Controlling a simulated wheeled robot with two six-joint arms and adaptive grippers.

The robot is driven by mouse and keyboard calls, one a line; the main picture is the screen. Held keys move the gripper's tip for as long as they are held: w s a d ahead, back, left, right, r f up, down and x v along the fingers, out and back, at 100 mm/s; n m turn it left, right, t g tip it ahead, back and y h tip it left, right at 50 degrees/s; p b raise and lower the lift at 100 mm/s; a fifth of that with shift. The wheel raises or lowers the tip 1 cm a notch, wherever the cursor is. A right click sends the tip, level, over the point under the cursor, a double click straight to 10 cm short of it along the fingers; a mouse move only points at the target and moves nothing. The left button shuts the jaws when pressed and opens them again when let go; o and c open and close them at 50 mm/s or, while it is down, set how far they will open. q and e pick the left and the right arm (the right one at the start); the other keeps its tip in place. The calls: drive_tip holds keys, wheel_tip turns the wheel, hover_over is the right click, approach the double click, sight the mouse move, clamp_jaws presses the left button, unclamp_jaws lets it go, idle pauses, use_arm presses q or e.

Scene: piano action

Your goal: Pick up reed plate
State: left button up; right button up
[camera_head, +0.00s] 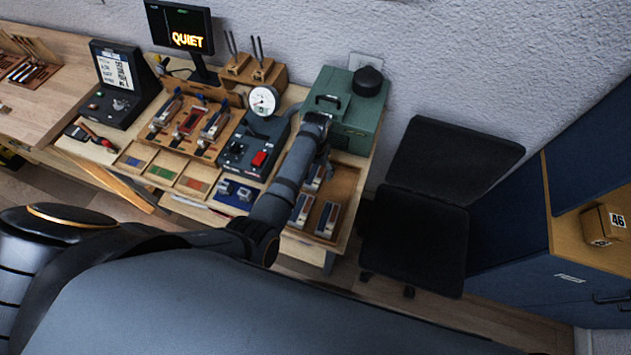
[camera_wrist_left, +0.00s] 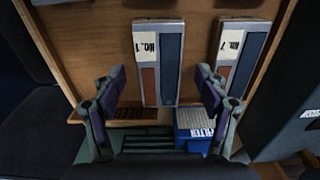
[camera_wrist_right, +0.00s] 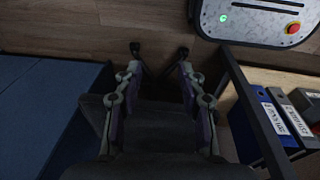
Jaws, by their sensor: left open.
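In the left wrist view, a silver reed plate (camera_wrist_left: 170,60) with a "NO. 1" label and dark blue and brown strips lies on a wooden tray (camera_wrist_left: 105,30). A similar plate (camera_wrist_left: 239,60) lies to its right. My left gripper (camera_wrist_left: 160,76) is open, its fingers apart on either side of the first plate in the picture; contact cannot be told. In the head view several such plates, one of them here (camera_head: 327,218), lie in the tray at the bench's right end, partly hidden by my left arm. My right gripper (camera_wrist_right: 160,50) is open and empty.
A blue box (camera_wrist_left: 194,140) labelled "FILTER" sits close to the plate's near end. A green case (camera_head: 340,108) stands behind the tray, and a gauge unit (camera_head: 265,102) is to its left. A black chair (camera_head: 413,235) stands right of the bench.

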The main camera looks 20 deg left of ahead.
use_arm(q)
drive_tip(key=shift+w+f, duration=0.2)
drive_tip(key=shift+f, duration=0.3)
drive_tip(key=shift+s, duration=0.15)
drive_tip(key=c, duration=1.3)
use_arm(e)
drive_tip(key=shift+s+a+f, duration=0.15)
drive_tip(key=shift+s+f, duration=0.5)
drive_tip(key=shift+s, duration=0.15)
use_arm(q)
drive_tip(key=shift+r, duration=0.1)
